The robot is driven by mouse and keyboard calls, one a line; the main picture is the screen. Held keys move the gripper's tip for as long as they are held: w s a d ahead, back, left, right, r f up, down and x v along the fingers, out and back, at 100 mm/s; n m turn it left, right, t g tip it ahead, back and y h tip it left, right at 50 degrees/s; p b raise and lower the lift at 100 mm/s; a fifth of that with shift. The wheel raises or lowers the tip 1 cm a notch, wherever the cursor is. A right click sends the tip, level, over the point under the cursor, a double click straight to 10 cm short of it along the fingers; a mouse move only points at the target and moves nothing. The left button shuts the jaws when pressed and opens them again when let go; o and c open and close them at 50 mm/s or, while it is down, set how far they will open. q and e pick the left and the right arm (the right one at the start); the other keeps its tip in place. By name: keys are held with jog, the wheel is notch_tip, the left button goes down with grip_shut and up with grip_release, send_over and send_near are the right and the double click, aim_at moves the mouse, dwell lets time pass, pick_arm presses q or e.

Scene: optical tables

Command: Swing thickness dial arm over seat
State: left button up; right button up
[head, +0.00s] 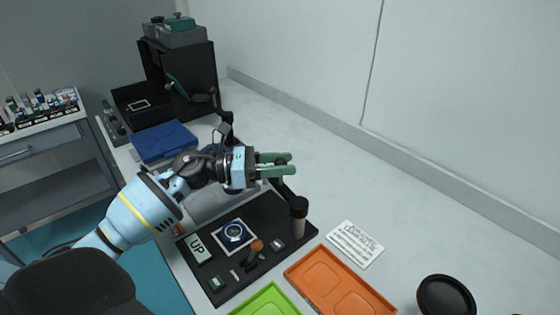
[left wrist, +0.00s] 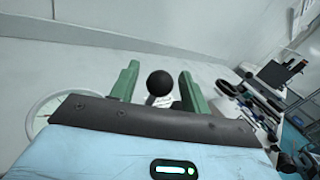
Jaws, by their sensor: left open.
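My left gripper (head: 292,163) reaches in from the left with its green fingers apart, above the far side of a black base plate (head: 272,213). In the left wrist view a black ball knob (left wrist: 160,83) shows between the open fingers, with gaps on both sides. In the head view a dark arm (head: 284,189) runs from near the fingers to a post with a black cap (head: 299,205); it looks like the dial arm. A square piece with a round blue-and-white centre (head: 234,233) lies on the plate and may be the seat. Part of the dial arm is hidden by my gripper.
An "UP" label (head: 197,248) and an orange-brown knob (head: 257,246) are on the plate. Orange (head: 306,267) and green (head: 260,301) trays and a white printed card (head: 355,243) lie in front. A blue box (head: 164,141) stands behind. The tabletop toward the wall is clear.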

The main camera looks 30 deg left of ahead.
pick_arm(q)
grip_shut()
dwell(0.3)
jog(key=shift+w, duration=0.1)
